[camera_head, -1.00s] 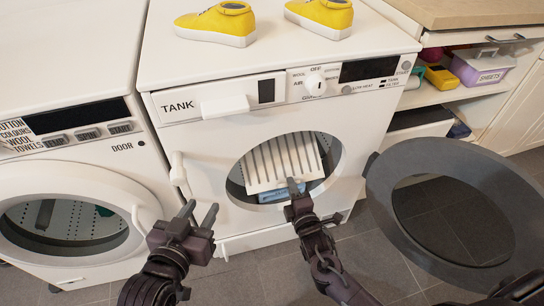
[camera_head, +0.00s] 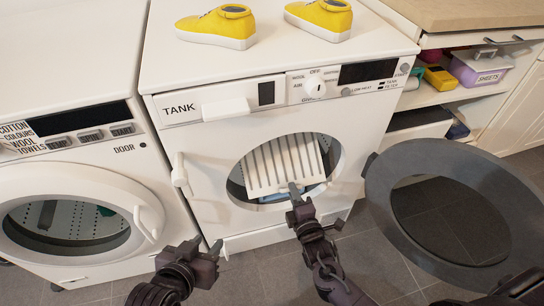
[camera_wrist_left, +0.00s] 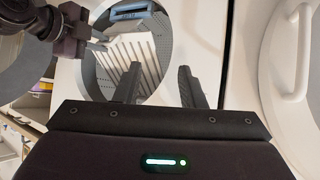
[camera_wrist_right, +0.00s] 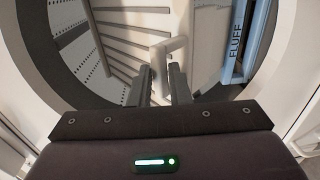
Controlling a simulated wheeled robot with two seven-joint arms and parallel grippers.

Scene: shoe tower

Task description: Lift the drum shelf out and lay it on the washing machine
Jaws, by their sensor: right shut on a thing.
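The drum shelf (camera_head: 283,163) is a white slatted rack, tilted inside the round opening of the middle machine. Its slats also show in the left wrist view (camera_wrist_left: 140,60) and the right wrist view (camera_wrist_right: 120,35). My right gripper (camera_head: 294,188) is shut on its front edge, at a small grip piece (camera_wrist_right: 167,55) between the fingers. My left gripper (camera_head: 207,246) is open and empty, in front of the middle machine and left of its opening. The washing machine (camera_head: 65,75), labelled cotton, colours, wool and towels, stands at left with a bare top.
Yellow shoes (camera_head: 218,27) stand on the middle machine's top. Its round dark door (camera_head: 400,170) hangs open at right. A blue fluff filter (camera_wrist_right: 245,45) sits by the opening's lower rim. A shelf at right holds a purple sheets box (camera_head: 480,72).

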